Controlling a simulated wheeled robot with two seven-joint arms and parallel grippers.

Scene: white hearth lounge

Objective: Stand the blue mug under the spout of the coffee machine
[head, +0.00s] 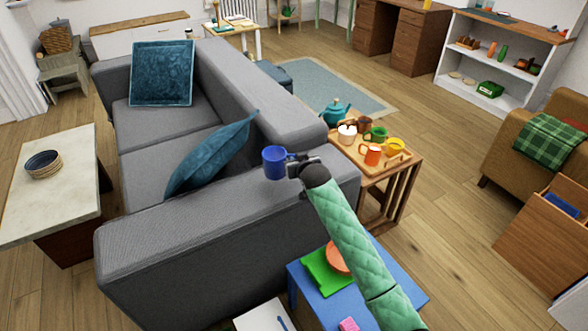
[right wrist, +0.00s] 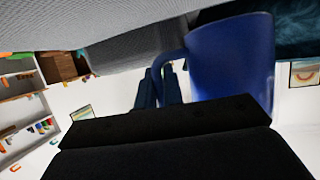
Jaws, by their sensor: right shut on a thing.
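The blue mug (head: 274,163) hangs in the air in front of the grey sofa in the head view, looking upright there. My right gripper (head: 296,161) is shut on the mug's handle, at the mug's right side. In the right wrist view the mug (right wrist: 232,60) fills the upper right, with its handle at the fingers (right wrist: 160,88). My left gripper is in neither view. I cannot make out the coffee machine in these views.
A wooden side table right of the sofa bears a tray (head: 404,160) with several mugs and a teal teapot (head: 336,112). A low blue table (head: 403,282) stands in front. The grey sofa (head: 190,221) lies beneath the mug. Open floor (head: 450,200) is at the right.

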